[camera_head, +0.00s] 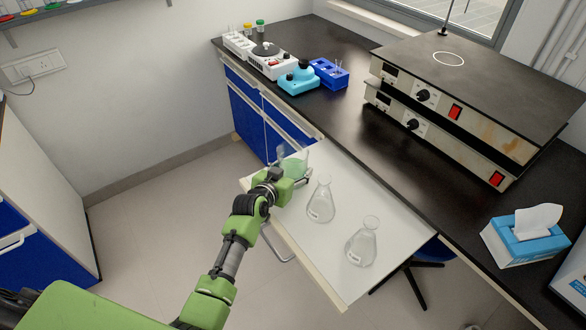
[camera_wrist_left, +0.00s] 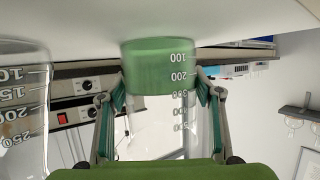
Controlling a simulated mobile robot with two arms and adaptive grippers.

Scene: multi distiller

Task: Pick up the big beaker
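The big beaker (camera_head: 293,163) is clear glass with green liquid and stands at the far left end of the white table, partly hidden by my left gripper (camera_head: 287,177). In the left wrist view, which is upside down, the beaker (camera_wrist_left: 158,66) shows its graduation marks. The fingers of my left gripper (camera_wrist_left: 161,90) lie on either side of it, close to the glass. I cannot tell whether they press on it. The beaker looks upright, its base at the white surface. My right gripper is not in view.
Two clear conical flasks, one nearer the beaker (camera_head: 320,202) and one farther (camera_head: 362,245), stand on the white table (camera_head: 325,270). The black bench (camera_head: 345,115) beside it holds hotplate units (camera_head: 455,105), a blue rack (camera_head: 329,75) and a tissue box (camera_head: 527,240).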

